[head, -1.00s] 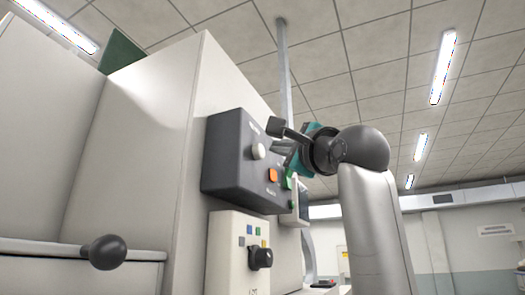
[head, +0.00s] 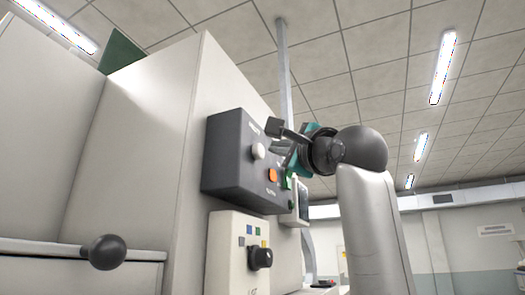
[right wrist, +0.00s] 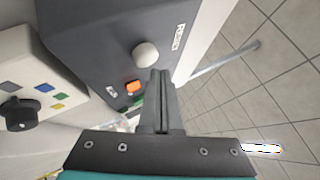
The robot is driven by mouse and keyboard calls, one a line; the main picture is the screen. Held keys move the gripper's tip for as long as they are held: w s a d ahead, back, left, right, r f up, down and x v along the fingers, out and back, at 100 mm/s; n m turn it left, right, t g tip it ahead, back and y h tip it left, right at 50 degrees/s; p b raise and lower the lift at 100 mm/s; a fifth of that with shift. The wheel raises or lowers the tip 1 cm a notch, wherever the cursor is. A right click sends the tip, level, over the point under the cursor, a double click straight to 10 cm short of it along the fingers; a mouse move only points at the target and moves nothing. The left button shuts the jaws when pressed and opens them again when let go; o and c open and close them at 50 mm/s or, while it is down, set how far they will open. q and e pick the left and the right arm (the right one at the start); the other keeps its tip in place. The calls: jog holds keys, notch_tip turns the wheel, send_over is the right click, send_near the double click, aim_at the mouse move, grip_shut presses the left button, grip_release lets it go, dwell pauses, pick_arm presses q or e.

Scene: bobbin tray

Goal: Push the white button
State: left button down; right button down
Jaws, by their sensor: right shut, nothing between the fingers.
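The white button (head: 258,151) is a round knob on the face of a dark grey control box (head: 225,160). In the right wrist view the white button (right wrist: 145,55) stands just beyond the fingertips of my right gripper (right wrist: 160,74). The fingers are shut with nothing between them and point toward the button. In the head view my right gripper (head: 281,145) is just right of the button. I cannot tell whether the fingertips touch it. My left gripper is not in view.
An orange button (head: 272,175) and a green button (head: 287,182) sit beside the white one. Below is a pale panel (head: 228,265) with a black knob (head: 260,258). A black ball handle (head: 107,252) sticks out at lower left. Free room lies right of the machine.

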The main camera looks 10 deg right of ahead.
jog(key=shift+w+a, duration=0.2)
jog(key=shift+a, duration=0.1)
jog(key=shift+w+a, duration=0.3)
jog(key=shift+a, duration=0.15)
dwell(1.0)
jog(key=shift+d, duration=0.1)
jog(key=shift+s+d+b, duration=0.35)
jog(key=shift+s+d, duration=0.2)
jog(key=shift+d, duration=0.15)
jog(key=shift+s+d+b, duration=0.4)
jog(key=shift+s+d, duration=0.3)
jog(key=shift+d, duration=0.35)
jog(key=shift+s+d+b, duration=0.4)
jog(key=shift+s+d, duration=0.3)
jog(key=shift+d, duration=0.3)
jog(key=shift+w, duration=0.1)
